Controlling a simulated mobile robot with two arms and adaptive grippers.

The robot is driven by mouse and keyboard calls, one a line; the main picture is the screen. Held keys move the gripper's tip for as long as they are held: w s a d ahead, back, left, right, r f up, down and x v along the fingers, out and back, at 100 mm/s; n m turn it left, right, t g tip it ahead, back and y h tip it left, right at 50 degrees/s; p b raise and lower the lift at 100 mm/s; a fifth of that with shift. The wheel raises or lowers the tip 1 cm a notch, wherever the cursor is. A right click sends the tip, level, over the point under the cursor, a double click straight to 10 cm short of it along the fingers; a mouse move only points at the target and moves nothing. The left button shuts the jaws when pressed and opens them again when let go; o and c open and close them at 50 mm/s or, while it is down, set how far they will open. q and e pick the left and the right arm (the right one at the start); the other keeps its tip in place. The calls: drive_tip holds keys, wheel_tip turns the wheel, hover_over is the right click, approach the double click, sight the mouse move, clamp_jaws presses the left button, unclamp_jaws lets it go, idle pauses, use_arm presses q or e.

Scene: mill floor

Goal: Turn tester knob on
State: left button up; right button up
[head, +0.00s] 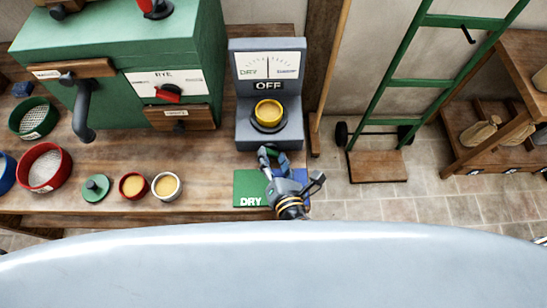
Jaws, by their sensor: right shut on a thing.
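The grey tester (242,118) stands on the wooden bench, with a dial panel above and a sign reading OFF. Its round yellow knob (268,111) sits on a dark base on the tester's lower part. My right gripper (270,153) is at the tester's front edge, just below the knob in the picture, with a visible gap to the yellow part. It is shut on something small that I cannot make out. My left gripper is not in view.
A green mill machine (110,45) stands left, with bowls in front, including a red one (45,167). A green hand truck (377,168) and shelf (505,100) are at right. A large pale surface fills the bottom.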

drive_tip(key=o, duration=1.2)
drive_tip(key=shift+c, duration=0.2)
drive_tip(key=v, duration=1.2)
drive_tip(key=shift+c, duration=0.2)
